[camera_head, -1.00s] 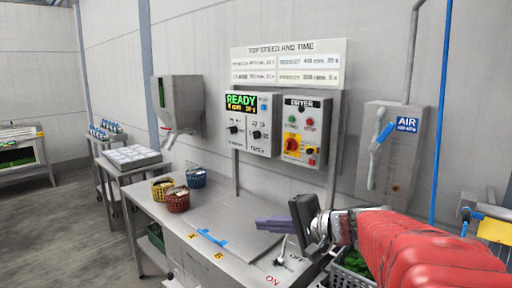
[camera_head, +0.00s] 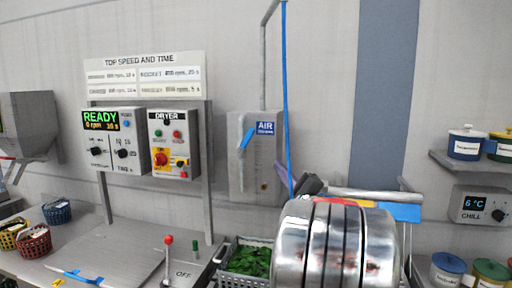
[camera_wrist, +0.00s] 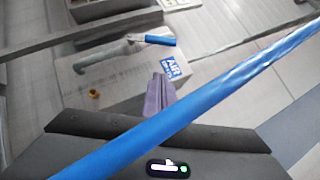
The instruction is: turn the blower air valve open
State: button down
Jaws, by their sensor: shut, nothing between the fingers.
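The air valve's blue handle (camera_head: 247,138) sits on a grey wall box (camera_head: 246,185), beside a blue AIR label (camera_head: 265,128). The handle is tilted, its upper end leaning right. The wrist view also shows the blue handle (camera_wrist: 160,40), on a metal lever, and the AIR label (camera_wrist: 174,68). My gripper (camera_wrist: 159,92) is shut and empty, its purple fingers near the label and apart from the handle. In the head view my gripper (camera_head: 311,186) is right of the box, partly hidden by my arm.
A blue hose (camera_head: 285,100) runs down the wall right of the valve. In the wrist view this hose (camera_wrist: 200,105) crosses in front of my gripper. The dryer panel (camera_head: 173,145) is left of the valve. A crate of greens (camera_head: 228,272) stands below. A shelf (camera_head: 468,166) is at right.

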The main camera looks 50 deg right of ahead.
jog(key=shift+w, duration=0.15)
send_near(244, 143)
jog(key=w+d+r, duration=0.3)
jog(key=d, duration=0.1)
jog(key=shift+d+r, duration=0.2)
jog(key=shift+d, duration=0.1)
dwell(0.3)
jog(key=shift+w+r+y, duration=0.1)
jog(key=shift+y, duration=0.2)
